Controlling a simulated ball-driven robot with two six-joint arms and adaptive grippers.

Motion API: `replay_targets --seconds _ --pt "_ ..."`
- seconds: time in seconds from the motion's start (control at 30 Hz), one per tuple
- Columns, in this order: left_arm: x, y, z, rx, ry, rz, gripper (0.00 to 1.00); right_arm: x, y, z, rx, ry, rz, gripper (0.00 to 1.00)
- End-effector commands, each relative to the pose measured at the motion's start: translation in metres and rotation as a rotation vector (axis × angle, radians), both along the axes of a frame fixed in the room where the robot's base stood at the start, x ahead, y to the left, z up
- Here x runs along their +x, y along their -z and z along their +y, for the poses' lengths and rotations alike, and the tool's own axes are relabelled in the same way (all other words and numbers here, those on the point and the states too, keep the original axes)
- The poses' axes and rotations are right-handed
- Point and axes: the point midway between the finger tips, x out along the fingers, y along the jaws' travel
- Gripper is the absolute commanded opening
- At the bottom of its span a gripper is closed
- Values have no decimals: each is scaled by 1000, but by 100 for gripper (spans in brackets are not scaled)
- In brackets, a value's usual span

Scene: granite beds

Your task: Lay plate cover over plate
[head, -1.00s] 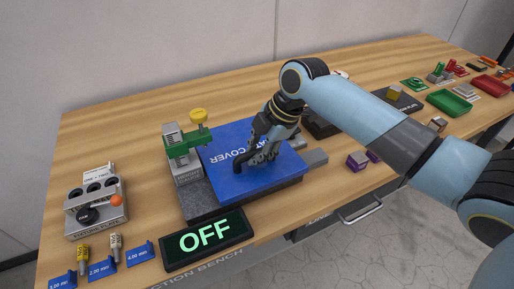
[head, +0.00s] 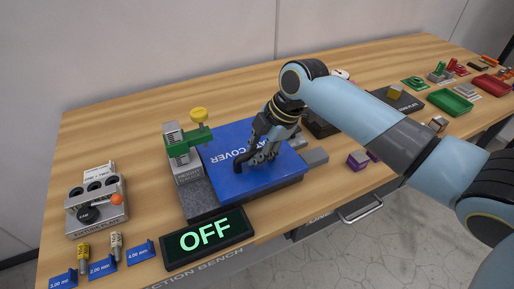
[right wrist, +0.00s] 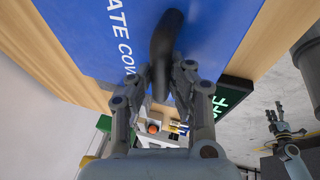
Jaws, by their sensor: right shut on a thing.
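The blue plate cover (head: 222,179) with white lettering lies over most of the dark granite plate (head: 200,206). Granite shows along the cover's left side and front left corner. I cannot tell whether the cover's underside touches it. My right gripper (head: 250,160) is shut on the cover's black handle (head: 238,165). In the right wrist view, the handle (right wrist: 163,48) runs between the fingers (right wrist: 158,82), with the cover (right wrist: 215,35) beyond. A gripper that looks like my left one (right wrist: 280,122) hangs at the right of that view; its jaw opening is unclear.
A height gauge (head: 185,160) with a green arm and yellow knob stands close at the cover's left. A display reading OFF (head: 205,237) lies in front. The wooden bench behind is clear.

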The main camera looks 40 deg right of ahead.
Motion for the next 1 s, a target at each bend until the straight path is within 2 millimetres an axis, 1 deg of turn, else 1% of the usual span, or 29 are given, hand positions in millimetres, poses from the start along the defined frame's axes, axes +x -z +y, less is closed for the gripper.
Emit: replay_targets --seconds 0.97,1.0 --pt "0 10 0 0 0 0 68 1 14 0 1 0 -2 0" --pt "0 10 0 0 0 0 68 1 14 0 1 0 -2 19"
